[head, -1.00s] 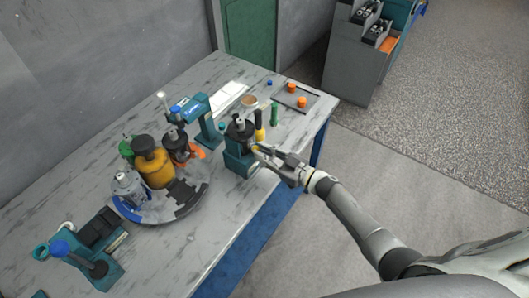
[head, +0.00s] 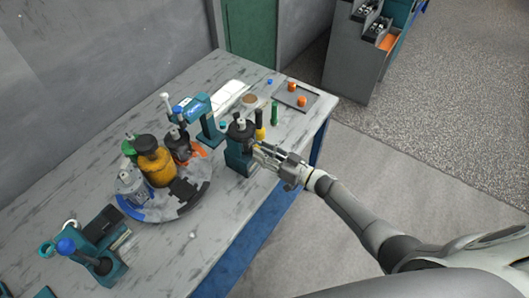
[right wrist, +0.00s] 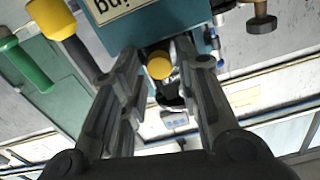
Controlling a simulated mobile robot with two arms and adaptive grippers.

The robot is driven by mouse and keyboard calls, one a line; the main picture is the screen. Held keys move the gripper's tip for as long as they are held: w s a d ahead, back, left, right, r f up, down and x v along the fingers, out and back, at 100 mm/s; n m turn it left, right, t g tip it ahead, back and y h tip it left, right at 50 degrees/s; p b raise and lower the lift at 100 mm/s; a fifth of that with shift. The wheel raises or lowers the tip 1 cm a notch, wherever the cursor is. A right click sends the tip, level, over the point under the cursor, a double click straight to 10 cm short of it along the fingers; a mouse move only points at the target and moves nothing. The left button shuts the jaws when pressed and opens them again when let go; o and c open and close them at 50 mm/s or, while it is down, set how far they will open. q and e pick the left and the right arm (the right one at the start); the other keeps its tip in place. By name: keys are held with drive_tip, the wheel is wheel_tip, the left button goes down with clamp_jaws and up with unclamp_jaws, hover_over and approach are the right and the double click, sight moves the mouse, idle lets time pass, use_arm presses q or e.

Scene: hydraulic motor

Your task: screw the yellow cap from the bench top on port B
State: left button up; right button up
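The hydraulic motor (head: 240,131) is a dark body on a teal stand (head: 237,160) near the front edge of the bench. A round yellow cap (right wrist: 159,65) sits at the motor's near side, in line with a port; the port's letter is not readable. My right gripper (head: 260,153) is beside the motor. In the right wrist view, its two fingers (right wrist: 168,64) stand apart on either side of the cap, with gaps visible. How far the cap is threaded on cannot be told. My left gripper is not in view.
A yellow-and-black tool (head: 260,124) and a green one (head: 274,114) stand behind the motor. A tray (head: 285,99) with orange caps lies at the back right. A round carousel (head: 156,214) with bottles is at the left.

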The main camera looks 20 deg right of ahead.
drive_tip(key=n+b, duration=0.4)
drive_tip(key=n, duration=0.6)
drive_tip(key=shift+b, duration=0.4)
clamp_jaws()
drive_tip(key=m+p, duration=0.2)
drive_tip(key=m, duration=0.3)
drive_tip(key=shift+p, duration=0.35)
